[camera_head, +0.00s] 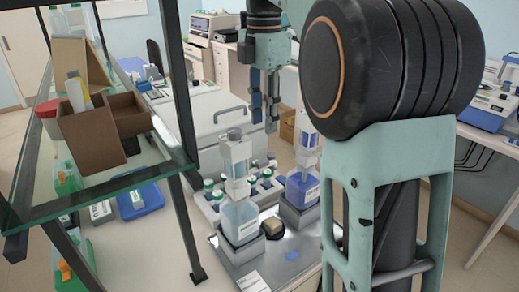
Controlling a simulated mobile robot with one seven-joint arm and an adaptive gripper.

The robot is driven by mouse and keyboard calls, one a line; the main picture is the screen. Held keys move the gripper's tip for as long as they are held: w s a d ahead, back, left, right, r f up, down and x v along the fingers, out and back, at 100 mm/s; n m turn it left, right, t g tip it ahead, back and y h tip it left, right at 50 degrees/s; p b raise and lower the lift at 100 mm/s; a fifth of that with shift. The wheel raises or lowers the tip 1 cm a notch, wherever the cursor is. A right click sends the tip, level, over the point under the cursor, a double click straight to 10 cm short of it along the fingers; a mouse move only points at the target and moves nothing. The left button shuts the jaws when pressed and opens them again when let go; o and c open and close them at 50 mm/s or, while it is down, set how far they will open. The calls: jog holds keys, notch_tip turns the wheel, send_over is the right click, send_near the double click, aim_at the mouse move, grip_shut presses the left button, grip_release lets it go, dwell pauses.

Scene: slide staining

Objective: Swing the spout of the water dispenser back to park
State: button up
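A bottle-top dispenser on a bottle of pale clear liquid (240,221) stands on a grey tray in the middle; this looks like the water dispenser. Its upper body (236,155) is clear and white with a grey cap. I cannot make out its spout or which way it points. A second dispenser, on a bottle of blue-violet liquid (301,190), stands to the right, partly hidden by my arm. My gripper (265,127) points down, above and behind the dispensers in the picture, apart from both. Nothing shows between its fingers; their gap is unclear at this angle.
A rack of several capped bottles (250,188) stands behind the dispensers. A glass shelf (150,180) with a brown box (105,132) is at the left. A grey lidded machine (215,120) stands behind. My arm blocks much of the right side.

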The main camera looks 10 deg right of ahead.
aim_at(262, 161)
notch_tip(262, 161, down, 11)
jog(key=shift+a+r+b, duration=0.15)
jog(key=shift+r+b, duration=0.05)
jog(key=shift+b, duration=0.45)
jog(key=shift+c, duration=0.4)
grip_shut()
